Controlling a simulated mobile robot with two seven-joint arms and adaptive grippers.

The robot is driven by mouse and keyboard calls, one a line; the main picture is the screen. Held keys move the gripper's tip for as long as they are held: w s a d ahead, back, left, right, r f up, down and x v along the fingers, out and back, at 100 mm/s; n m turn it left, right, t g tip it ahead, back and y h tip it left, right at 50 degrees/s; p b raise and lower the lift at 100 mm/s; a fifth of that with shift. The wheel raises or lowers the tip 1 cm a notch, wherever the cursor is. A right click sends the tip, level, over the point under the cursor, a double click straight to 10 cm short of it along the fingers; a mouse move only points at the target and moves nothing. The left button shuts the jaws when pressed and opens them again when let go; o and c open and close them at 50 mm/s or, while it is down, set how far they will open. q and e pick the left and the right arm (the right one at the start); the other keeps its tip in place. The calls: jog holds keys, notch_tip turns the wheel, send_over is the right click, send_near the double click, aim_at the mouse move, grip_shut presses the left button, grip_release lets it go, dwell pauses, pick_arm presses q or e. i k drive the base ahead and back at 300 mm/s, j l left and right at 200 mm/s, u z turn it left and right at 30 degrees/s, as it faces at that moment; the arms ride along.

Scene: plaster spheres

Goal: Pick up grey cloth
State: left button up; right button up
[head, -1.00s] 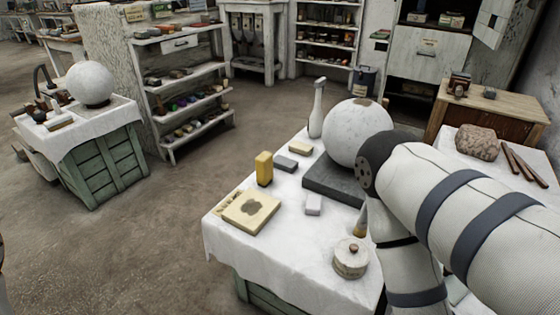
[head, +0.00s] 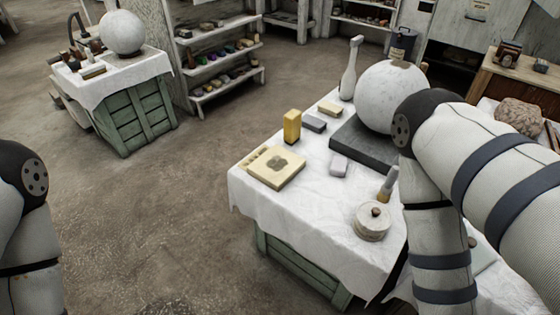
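No clearly recognisable grey cloth shows in the head view. My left arm shows at the left edge, away from the table. Neither gripper is in view.
A white sphere (head: 388,97) rests on a dark slab (head: 362,143). A yellow block (head: 292,127), a cream tile (head: 277,168), a round lidded pot (head: 371,222) and a white bottle (head: 351,70) stand around it. Open floor (head: 160,225) lies left of the table.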

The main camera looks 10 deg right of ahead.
aim_at(316, 125)
jog(key=i+j, duration=0.35)
jog(key=i+j+u, duration=0.3)
jog(key=u, duration=0.15)
jog(key=i+j+u, duration=0.2)
jog(key=i+u, duration=0.65)
jog(key=i+z, duration=0.4)
jog(key=i+j+z, duration=0.15)
jog(key=i+z, duration=0.25)
jog(key=i+j+z, duration=0.45)
jog(key=i+l+z, duration=0.15)
jog(key=z, duration=0.25)
jog(key=i+z, duration=0.3)
jog(key=z, duration=0.15)
jog(key=i+z, duration=0.25)
jog(key=z, duration=0.15)
jog(key=i+z, duration=0.25)
jog(key=z, duration=0.15)
jog(key=i+j+z, duration=0.15)
jog(key=z, duration=0.3)
jog(key=i+j+z, duration=0.15)
jog(key=i+z, duration=0.15)
jog(key=z, duration=0.2)
jog(key=i+j+z, duration=0.25)
jog(key=z, duration=0.25)
jog(key=i+j+z, duration=0.25)
jog(key=j+z, duration=0.25)
jog(key=i+l, duration=0.05)
jog(key=l, duration=0.05)
